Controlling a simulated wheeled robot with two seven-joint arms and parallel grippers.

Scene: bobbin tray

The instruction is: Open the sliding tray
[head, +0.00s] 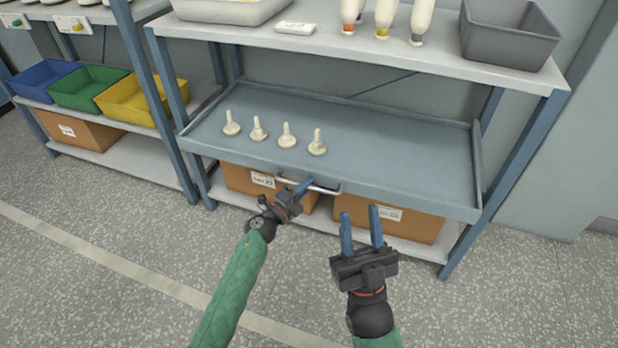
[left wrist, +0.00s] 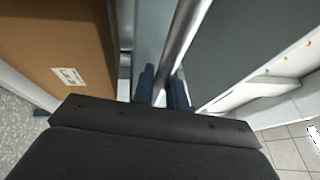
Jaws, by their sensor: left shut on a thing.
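The sliding tray (head: 400,142) is a blue-grey shallow tray in the middle of the rack, with several cream bobbins (head: 287,137) standing upright in a row on its left half. A metal bar handle (head: 325,190) is on its front edge. My left gripper (head: 303,187) is shut on the handle, and the handle (left wrist: 178,55) also runs between the fingers in the left wrist view. My right gripper (head: 361,230) is open and empty, in front of the tray's right half and apart from it.
Cardboard boxes (head: 398,219) sit on the low shelf under the tray. The upper shelf (head: 340,45) holds bottles and a grey bin (head: 508,33). Blue rack posts (head: 510,180) flank the tray. Coloured bins (head: 140,100) stand on the left rack. The floor in front is clear.

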